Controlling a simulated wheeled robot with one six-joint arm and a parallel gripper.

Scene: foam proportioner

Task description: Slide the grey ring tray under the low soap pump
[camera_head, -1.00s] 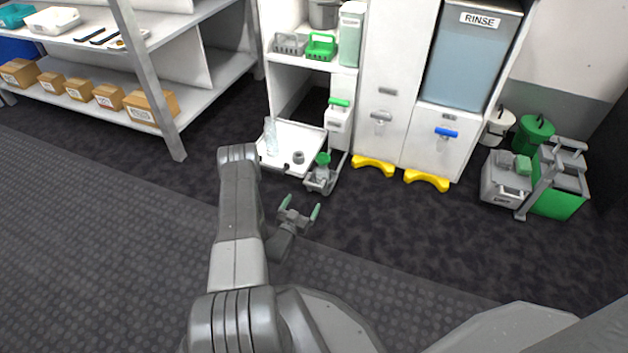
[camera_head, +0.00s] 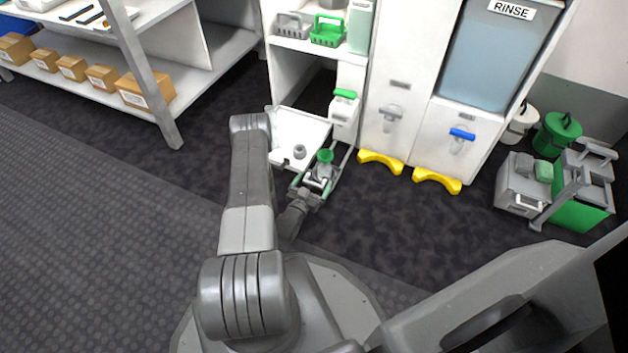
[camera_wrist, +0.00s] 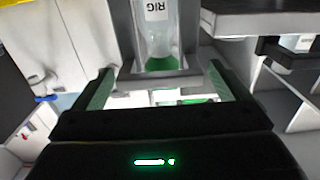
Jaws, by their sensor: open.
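The low soap pump, a white dispenser with a green lever (camera_head: 345,94), is on the cabinet behind the tray. My gripper (camera_head: 309,188) is open at the tray's near end. In the wrist view, the two greenish fingers stand apart on either side of the tray's near part (camera_wrist: 168,83), with the labelled clear bottle (camera_wrist: 158,35) beyond. I cannot tell whether the fingers touch the tray.
A white open board (camera_head: 298,128) with a small grey round part (camera_head: 299,151) lies left of the tray. Yellow floor stops (camera_head: 380,161) stand to the right, below the other dispensers.

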